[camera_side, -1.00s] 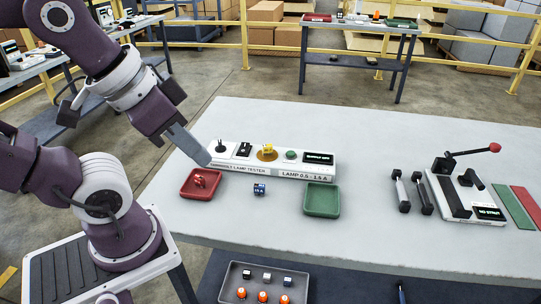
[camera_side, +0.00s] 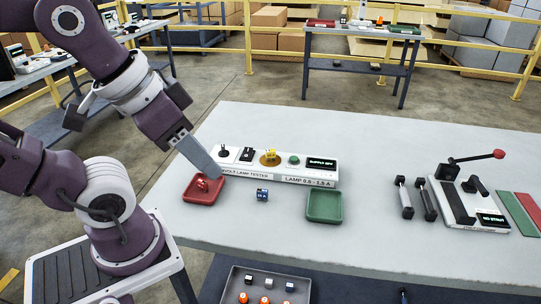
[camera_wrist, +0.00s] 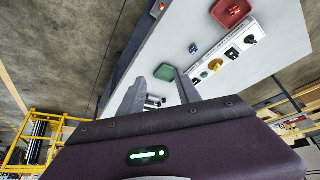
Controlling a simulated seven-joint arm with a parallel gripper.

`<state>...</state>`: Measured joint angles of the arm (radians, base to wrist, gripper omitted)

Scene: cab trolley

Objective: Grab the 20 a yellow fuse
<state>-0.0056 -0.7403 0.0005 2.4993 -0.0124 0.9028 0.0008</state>
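A small yellow piece, seemingly the yellow fuse (camera_side: 270,154), sits on a round golden patch on the white lamp tester; its rating is too small to read. It also shows in the wrist view (camera_wrist: 215,65). The tester (camera_side: 262,173) has a black knob, a switch, a green button and a dark display. My gripper (camera_side: 214,171) is above the table at the tester's left end, to the left of the yellow piece. In the wrist view my gripper (camera_wrist: 161,82) has its two grey fingers apart, with nothing held between them.
A red tray (camera_side: 190,195) holds red pieces below my gripper. A blue piece (camera_side: 262,195) lies in front of the tester, left of an empty green tray (camera_side: 324,218). A lever device (camera_side: 453,200) stands at the right. A grey parts tray (camera_side: 236,284) sits lower in front.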

